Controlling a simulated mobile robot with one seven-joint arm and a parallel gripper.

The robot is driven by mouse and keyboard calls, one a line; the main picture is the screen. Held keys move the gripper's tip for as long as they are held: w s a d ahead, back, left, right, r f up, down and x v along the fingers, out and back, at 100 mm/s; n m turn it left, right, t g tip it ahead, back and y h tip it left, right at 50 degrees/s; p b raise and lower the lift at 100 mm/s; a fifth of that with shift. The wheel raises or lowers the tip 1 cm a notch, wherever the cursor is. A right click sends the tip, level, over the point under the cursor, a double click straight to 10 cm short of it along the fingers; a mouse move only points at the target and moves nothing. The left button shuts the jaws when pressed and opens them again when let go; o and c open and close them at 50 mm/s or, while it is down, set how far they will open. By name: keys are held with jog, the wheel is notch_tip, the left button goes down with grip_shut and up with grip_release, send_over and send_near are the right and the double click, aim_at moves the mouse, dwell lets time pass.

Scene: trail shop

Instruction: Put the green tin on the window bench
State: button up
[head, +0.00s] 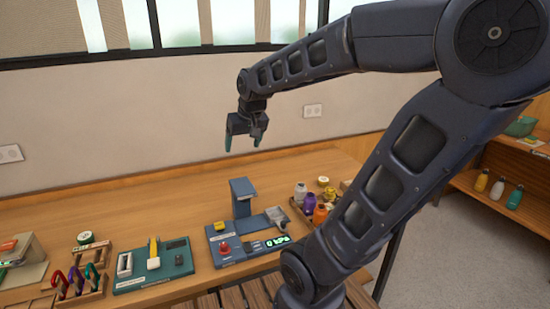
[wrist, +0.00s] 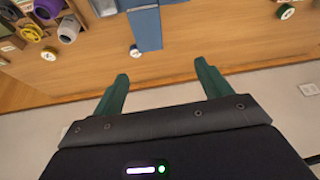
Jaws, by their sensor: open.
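A small round green item with a pale top (head: 85,238) stands at the left of the long wooden bench (head: 160,205) under the window; it may be the green tin, but no label can be read. A similar round green and white item (wrist: 285,11) shows at the top right of the wrist view. My gripper (head: 243,142) hangs above the back of the bench, fingers pointing down, well away from that item. In the wrist view my gripper (wrist: 162,75) has its two green fingers apart with nothing between them. I cannot tell whether this bench is the window bench.
A blue press-like device (head: 243,198), a teal tool board (head: 152,265) and a rack of coloured rings (head: 78,282) occupy the bench front. Spools (head: 320,213) stand at its right. Bottles (head: 497,189) stand on a shelf at far right. The bench's back strip is mostly clear.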

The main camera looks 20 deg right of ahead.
jog(key=s+d+f+m+h, duration=0.1)
jog(key=s+d, duration=0.5)
jog(key=s, duration=0.5)
